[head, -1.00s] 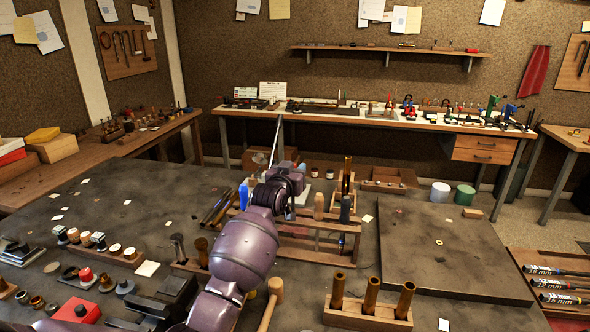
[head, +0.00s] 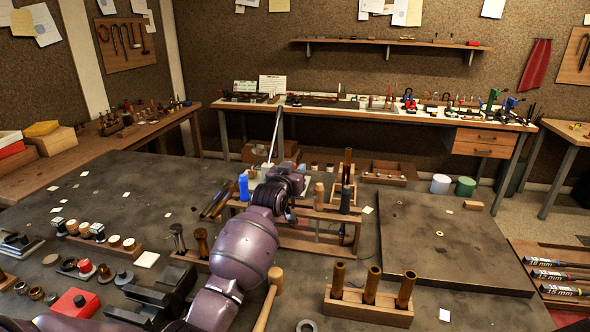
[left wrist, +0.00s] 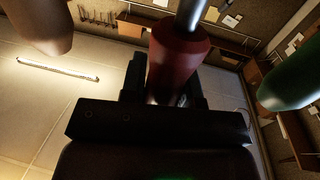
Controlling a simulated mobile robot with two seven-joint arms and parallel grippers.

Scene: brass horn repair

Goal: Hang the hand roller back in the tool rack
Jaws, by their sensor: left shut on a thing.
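My left gripper (head: 291,178) is over the left part of the wooden tool rack (head: 322,216) in the head view, its fingertips hidden behind my wrist. In the left wrist view its dark jaws are shut on a red handle with a steel shaft (left wrist: 178,62), which I take for the hand roller. A thin steel rod (head: 276,136), apparently its shaft, rises above the gripper. A blue handle (head: 243,187), a tan handle (head: 319,194) and a dark handle (head: 345,199) stand upright at the rack. Whether the held tool touches the rack is hidden. My right gripper is not in view.
A wooden block with brass tubes (head: 369,305) stands in front of the rack. A mallet (head: 270,298) and a black vise-like block (head: 150,298) lie near my arm. A flat dark plate (head: 450,245) at the right is mostly clear.

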